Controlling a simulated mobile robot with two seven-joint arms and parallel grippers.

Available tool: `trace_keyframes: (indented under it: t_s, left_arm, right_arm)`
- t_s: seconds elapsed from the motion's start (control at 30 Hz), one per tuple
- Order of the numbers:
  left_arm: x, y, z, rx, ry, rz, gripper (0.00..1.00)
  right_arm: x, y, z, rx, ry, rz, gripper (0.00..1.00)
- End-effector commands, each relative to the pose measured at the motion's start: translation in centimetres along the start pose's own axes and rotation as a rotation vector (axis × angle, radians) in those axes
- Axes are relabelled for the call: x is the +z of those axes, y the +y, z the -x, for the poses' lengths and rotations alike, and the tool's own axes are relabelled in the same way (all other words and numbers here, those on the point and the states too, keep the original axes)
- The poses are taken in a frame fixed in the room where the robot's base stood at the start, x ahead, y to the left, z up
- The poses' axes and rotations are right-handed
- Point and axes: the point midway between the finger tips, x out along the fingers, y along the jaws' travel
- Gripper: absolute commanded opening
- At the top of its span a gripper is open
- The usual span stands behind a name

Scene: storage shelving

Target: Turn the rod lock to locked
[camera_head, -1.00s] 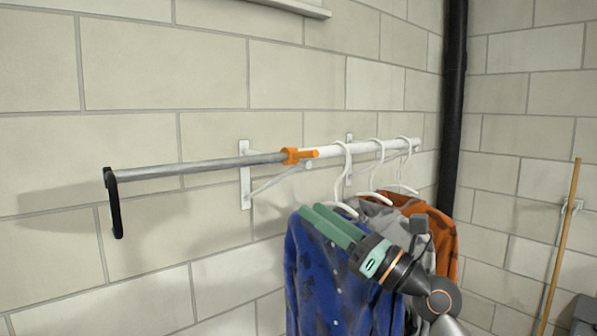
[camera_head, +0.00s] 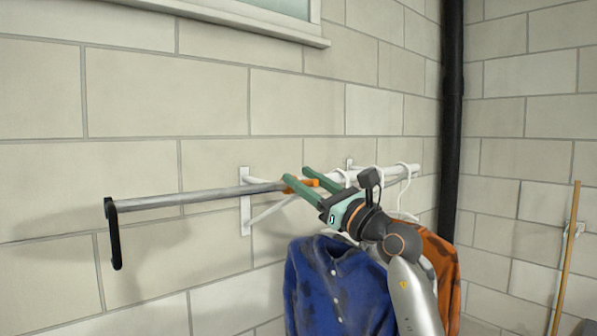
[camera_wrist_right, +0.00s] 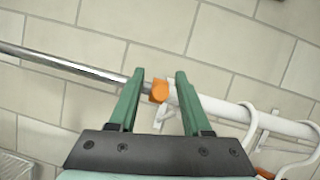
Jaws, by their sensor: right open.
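The orange rod lock (camera_head: 314,182) sits where the thin grey rod (camera_head: 190,198) meets the thicker white tube. My right gripper (camera_head: 296,174) is open, with its two green fingers around the lock area. In the right wrist view the orange lock (camera_wrist_right: 159,91) lies between the open fingertips of my right gripper (camera_wrist_right: 157,76), nearer the left finger. The fingers hide part of the lock and tube in the head view. I cannot tell whether a finger touches the lock. My left gripper is not in view.
White hangers (camera_head: 406,186) hold a blue shirt (camera_head: 330,285) and an orange garment (camera_head: 440,262) on the tube, below and beside my right arm. A black hook end (camera_head: 113,235) hangs at the rod's left. A black pipe (camera_head: 452,120) stands at the corner.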

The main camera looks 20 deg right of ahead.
Motion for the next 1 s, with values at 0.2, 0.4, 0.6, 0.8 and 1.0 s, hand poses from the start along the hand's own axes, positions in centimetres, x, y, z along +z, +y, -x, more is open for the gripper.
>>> trace_keyframes:
  t_s: [0.2,0.4,0.6,0.8,1.0]
  left_arm:
    - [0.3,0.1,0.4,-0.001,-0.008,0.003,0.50]
    - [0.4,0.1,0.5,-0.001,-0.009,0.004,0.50]
    - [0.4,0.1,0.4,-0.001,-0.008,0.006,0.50]
    - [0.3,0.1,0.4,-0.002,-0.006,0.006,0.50]
    - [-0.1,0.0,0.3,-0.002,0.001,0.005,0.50]
  right_arm:
    - [0.1,0.0,-1.6,-0.001,-0.001,0.000,0.48]
    - [-0.1,0.0,-1.8,0.000,0.000,0.000,0.48]
    - [0.0,0.0,-1.7,0.000,-0.001,0.000,0.38]
    - [0.0,0.0,-1.7,0.000,0.000,0.000,0.16]
    - [0.0,0.0,-1.7,0.000,0.000,0.000,0.00]
